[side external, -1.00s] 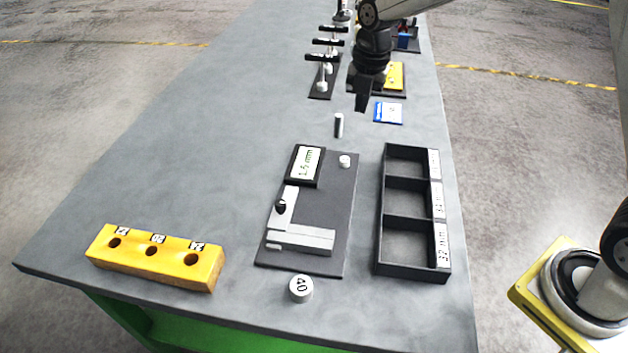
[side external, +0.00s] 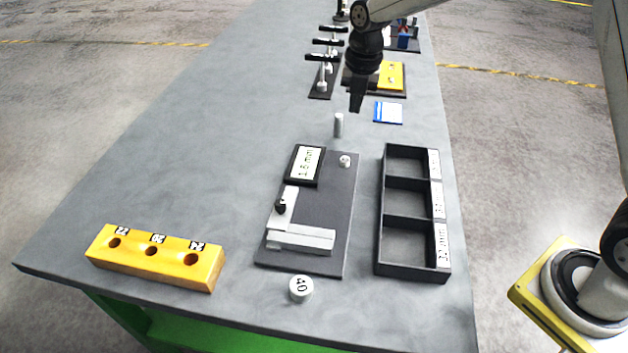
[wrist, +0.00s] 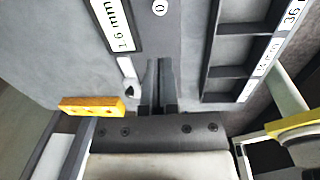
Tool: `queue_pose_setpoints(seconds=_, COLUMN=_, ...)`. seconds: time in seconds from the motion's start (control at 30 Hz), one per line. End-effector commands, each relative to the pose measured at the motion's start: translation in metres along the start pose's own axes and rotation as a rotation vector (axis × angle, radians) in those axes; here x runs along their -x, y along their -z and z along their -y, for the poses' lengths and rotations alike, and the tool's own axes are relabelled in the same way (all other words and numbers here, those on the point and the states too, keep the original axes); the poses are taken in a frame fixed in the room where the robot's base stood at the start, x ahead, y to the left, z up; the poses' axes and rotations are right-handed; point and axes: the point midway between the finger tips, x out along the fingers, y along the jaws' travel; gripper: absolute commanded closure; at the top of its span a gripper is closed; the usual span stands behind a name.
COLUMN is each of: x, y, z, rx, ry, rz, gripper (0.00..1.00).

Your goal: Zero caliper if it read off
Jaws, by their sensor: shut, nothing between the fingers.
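The caliper station is a dark plate (side external: 338,215) on the bench. Its display (side external: 306,164) reads about 1.6 mm; the display also shows in the wrist view (wrist: 117,22). A pale round button marked 0 (side external: 345,160) sits on the plate right of the display, and shows at the top of the wrist view (wrist: 160,7). The pale caliper jaws (side external: 300,238) lie at the plate's near end, with a black knob (side external: 281,205) on the slide. My gripper (side external: 356,106) is shut and empty, above the bench beyond the plate; its fingers point forward in the wrist view (wrist: 159,66).
A three-compartment black tray (side external: 408,268) with labels stands right of the plate. A yellow block with holes (side external: 155,258) is at the near left. A round weight marked 40 (side external: 301,288) stands in front. An upright grey pin (side external: 339,125) and a blue-white card (side external: 388,112) are beyond the plate.

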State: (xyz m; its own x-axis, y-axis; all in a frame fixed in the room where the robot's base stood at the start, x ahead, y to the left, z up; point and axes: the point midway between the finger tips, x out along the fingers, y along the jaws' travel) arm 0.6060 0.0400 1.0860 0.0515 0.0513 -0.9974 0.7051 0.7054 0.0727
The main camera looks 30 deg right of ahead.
Motion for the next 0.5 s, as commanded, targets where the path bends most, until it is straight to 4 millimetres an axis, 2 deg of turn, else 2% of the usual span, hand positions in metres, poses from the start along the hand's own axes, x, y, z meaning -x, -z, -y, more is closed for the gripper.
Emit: queue_pose_setpoints(seconds=0.5, x=-0.072, y=0.001, z=0.0, rx=0.001, ry=0.002, rz=-0.002, gripper=1.0)
